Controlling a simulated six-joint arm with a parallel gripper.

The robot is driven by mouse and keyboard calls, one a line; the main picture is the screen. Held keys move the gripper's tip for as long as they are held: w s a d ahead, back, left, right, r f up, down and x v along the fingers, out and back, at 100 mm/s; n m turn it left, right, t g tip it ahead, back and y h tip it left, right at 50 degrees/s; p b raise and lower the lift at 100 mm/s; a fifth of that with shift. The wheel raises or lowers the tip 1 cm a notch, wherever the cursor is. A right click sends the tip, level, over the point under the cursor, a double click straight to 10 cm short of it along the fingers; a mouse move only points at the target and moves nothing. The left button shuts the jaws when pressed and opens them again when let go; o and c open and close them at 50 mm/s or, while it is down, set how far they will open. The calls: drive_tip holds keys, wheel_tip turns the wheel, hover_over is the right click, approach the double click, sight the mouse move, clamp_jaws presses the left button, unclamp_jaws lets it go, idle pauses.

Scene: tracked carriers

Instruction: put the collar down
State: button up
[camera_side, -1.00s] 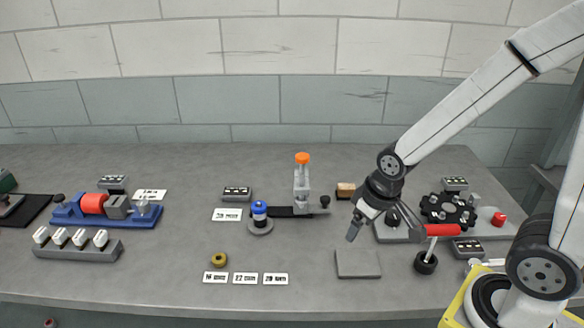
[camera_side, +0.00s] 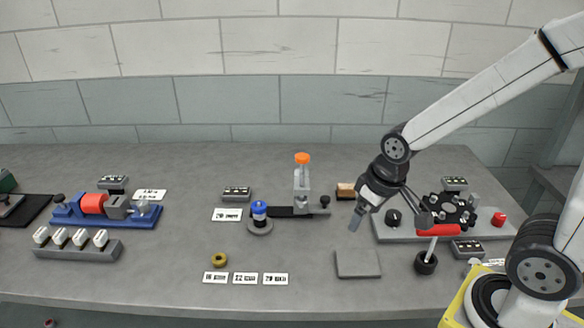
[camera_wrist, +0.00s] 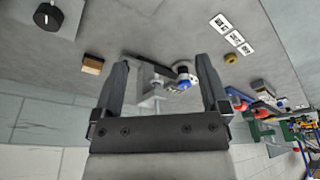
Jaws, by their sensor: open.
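A brass-coloured ring (camera_side: 219,259), which looks like the collar, lies flat on the grey bench behind the row of white label cards. It also shows in the wrist view (camera_wrist: 231,87), beyond the right finger. My gripper (camera_side: 390,219) is open and empty, raised above the bench well to the right of the ring. In the wrist view my gripper's two fingers (camera_wrist: 163,68) stand wide apart with nothing held between them. Several label cards (camera_side: 245,278) lie just in front of the ring.
A post with a blue-and-white top (camera_side: 260,214) and a grey clamp with an orange knob (camera_side: 302,185) stand mid-bench. A grey square pad (camera_side: 358,264) lies below my gripper. A red-handled lever (camera_side: 430,245) and a dial panel stand at right. The bench around the ring is mostly clear.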

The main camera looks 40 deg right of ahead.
drive_tip(key=v, duration=0.2)
drive_tip(key=m+g, duration=0.3)
drive_tip(key=m, duration=1.2)
hover_over(259, 203)
drive_tip(key=shift+d+f, duration=0.15)
drive_tip(key=shift+f, duration=4)
drive_tip(key=shift+f, duration=2.55)
